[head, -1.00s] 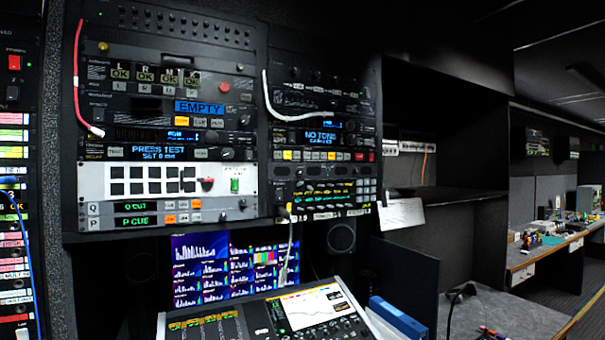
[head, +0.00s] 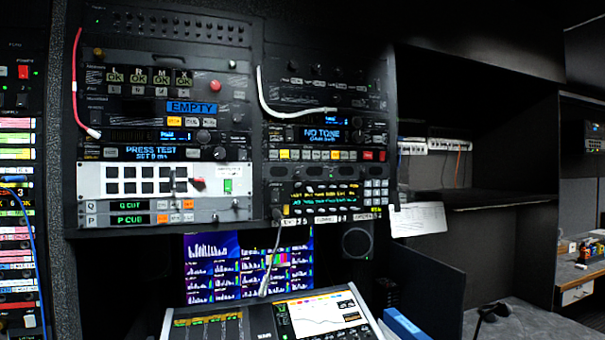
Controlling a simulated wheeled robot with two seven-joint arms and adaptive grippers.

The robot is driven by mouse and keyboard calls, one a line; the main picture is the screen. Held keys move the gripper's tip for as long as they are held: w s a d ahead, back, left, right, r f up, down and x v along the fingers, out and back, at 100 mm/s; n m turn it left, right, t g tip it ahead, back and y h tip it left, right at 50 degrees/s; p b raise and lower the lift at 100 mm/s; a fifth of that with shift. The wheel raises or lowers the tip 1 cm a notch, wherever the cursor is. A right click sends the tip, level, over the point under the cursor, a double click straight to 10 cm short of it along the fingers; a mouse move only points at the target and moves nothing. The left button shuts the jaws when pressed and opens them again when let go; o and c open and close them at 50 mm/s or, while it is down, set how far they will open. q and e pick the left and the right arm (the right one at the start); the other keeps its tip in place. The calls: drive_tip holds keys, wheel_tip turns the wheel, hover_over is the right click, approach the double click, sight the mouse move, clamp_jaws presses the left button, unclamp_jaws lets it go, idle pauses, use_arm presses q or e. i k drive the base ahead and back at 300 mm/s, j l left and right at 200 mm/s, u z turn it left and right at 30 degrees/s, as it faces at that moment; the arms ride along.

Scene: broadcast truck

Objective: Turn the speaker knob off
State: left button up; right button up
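The equipment rack (head: 258,195) fills the left and middle of the head view. Several small knobs show on its panels, including a round black knob (head: 219,153) right of the "PRESS TEST" display (head: 151,153) and another knob (head: 239,93) near the "EMPTY" display (head: 192,107). A small round speaker (head: 357,241) sits below the rack's right part. The knob labels are too small to read, so I cannot tell which is the speaker knob. Neither of my grippers is in view.
A mixing console (head: 300,318) stands below the rack, before a monitor with blue meters (head: 212,272). A red cable (head: 75,85) and a white cable (head: 265,100) hang on the rack. A grey desk (head: 530,325) and dark shelves (head: 495,206) are at right.

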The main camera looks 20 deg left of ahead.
sight(297, 171)
drive_tip(key=i+l+u, duration=0.25)
drive_tip(key=l, duration=0.35)
drive_tip(key=i+l+u, duration=0.25)
drive_tip(key=l, duration=0.4)
drive_tip(key=i+l+u, duration=0.25)
drive_tip(key=l, duration=0.45)
drive_tip(key=l+u, duration=0.3)
drive_tip(key=l, duration=0.35)
drive_tip(key=l+u, duration=0.25)
drive_tip(key=l, duration=0.5)
